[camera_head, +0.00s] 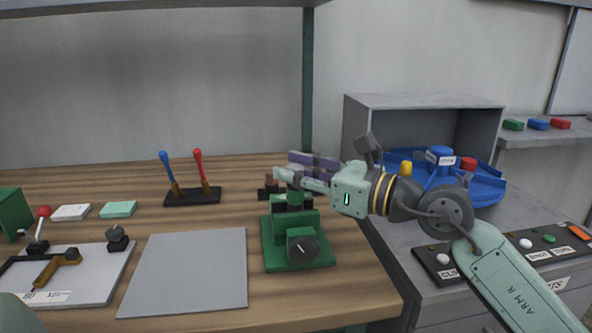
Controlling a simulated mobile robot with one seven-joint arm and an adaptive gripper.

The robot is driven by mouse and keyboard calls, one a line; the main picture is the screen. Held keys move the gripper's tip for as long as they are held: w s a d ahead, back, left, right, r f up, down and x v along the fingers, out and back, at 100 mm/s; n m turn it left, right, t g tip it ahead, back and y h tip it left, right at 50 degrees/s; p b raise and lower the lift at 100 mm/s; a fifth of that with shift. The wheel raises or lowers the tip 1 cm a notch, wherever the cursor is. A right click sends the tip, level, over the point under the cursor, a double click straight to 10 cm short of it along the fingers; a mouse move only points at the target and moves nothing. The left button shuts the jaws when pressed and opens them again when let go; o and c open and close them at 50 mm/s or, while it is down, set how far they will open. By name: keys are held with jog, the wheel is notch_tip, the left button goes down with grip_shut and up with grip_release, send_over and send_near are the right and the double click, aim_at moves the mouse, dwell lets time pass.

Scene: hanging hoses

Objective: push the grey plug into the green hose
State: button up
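I can make out no grey plug and no green hose in the head view. My gripper (300,178) reaches in from the right and points left, just above a green vise-like fixture (288,255) with a black knob on its front. Purple-grey pieces (315,159) show at the gripper's far side; I cannot tell whether they are finger parts or something held. The gripper and fixture overlap in the picture, so I cannot tell if they touch. The gap between the fingers is not clear.
A grey mat (190,270) lies left of the fixture. A black stand (193,196) with blue and red levers is behind it. A white lever board (90,283) is at far left. A blue round tray (470,190) and button panel (500,254) are at right.

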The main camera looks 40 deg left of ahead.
jog(key=o, duration=0.3)
jog(key=shift+o, duration=0.2)
jog(key=w+d, duration=0.1)
jog(key=d, duration=1.1)
jog(key=shift+w, duration=0.25)
jog(key=shift+d, duration=0.1)
